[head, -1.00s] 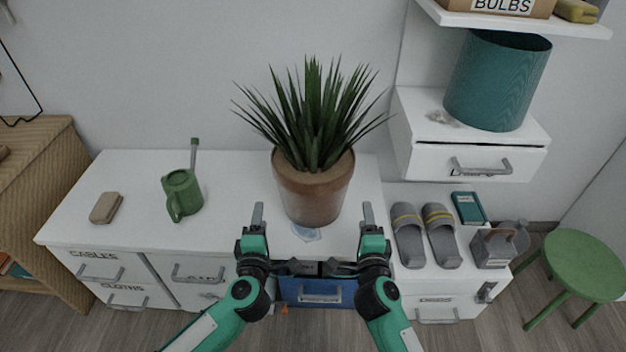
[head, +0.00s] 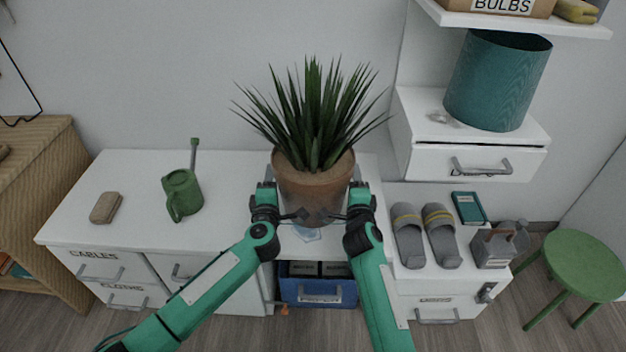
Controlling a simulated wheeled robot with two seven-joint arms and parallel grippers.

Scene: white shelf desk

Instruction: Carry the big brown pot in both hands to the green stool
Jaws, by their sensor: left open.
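The big brown pot (head: 312,190) stands upright on the white desk, with a spiky green plant (head: 312,115) in it. My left gripper (head: 267,188) is at the pot's left side, close against it, and is open. My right gripper (head: 358,190) is at the pot's right side; I cannot tell whether its fingers are open or shut, or whether it touches the pot. The green stool (head: 582,264) stands on the floor at the far right, its seat bare.
A green watering can (head: 182,194) and a tan block (head: 105,207) lie left of the pot. Grey sandals (head: 425,236), a teal book (head: 468,208) and a grey caddy (head: 492,247) are on its right. A teal bin (head: 497,82) is at upper right.

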